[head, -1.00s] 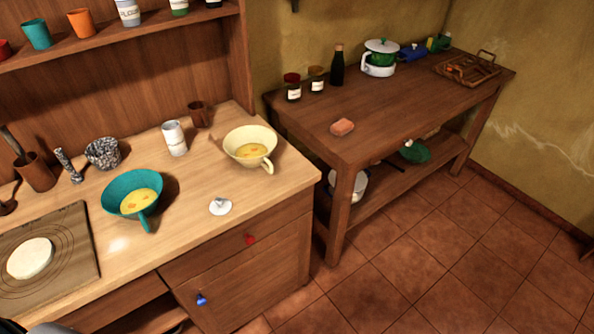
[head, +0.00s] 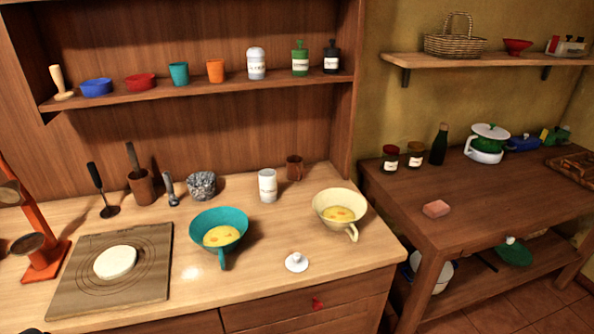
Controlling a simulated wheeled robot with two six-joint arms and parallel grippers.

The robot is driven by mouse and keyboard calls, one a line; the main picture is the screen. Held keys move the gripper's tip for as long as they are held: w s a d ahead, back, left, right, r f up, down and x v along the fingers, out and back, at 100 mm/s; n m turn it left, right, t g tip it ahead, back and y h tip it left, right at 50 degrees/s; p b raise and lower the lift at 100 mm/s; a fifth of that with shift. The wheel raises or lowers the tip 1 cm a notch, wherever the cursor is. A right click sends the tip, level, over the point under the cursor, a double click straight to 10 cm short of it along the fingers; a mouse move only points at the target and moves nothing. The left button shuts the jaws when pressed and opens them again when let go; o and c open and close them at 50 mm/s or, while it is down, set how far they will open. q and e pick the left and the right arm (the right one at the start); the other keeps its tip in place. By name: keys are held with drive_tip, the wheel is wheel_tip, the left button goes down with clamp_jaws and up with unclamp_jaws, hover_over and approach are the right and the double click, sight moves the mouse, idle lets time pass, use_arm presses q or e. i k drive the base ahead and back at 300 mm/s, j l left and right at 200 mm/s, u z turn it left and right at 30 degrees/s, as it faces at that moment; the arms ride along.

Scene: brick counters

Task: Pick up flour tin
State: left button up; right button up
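A white tin with a domed lid and dark lettering (head: 256,63) stands upright on the wooden wall shelf, between an orange cup and a green bottle. Its lettering is too small to read surely, but it looks like the flour tin. A second white cylindrical tin (head: 268,186) stands upright on the counter, in front of a small brown cup; its print is unreadable. Neither gripper is in view. A sliver of something dark, perhaps my arm, shows at the bottom left edge.
The shelf (head: 205,90) also holds several cups, bowls and bottles. On the counter stand a teal bowl (head: 218,230), a cream bowl (head: 340,208), a white lid (head: 297,262) and a board with dough (head: 115,262). A side table (head: 480,195) stands at right.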

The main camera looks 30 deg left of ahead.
sight(267, 177)
drive_tip(key=u, duration=1.15)
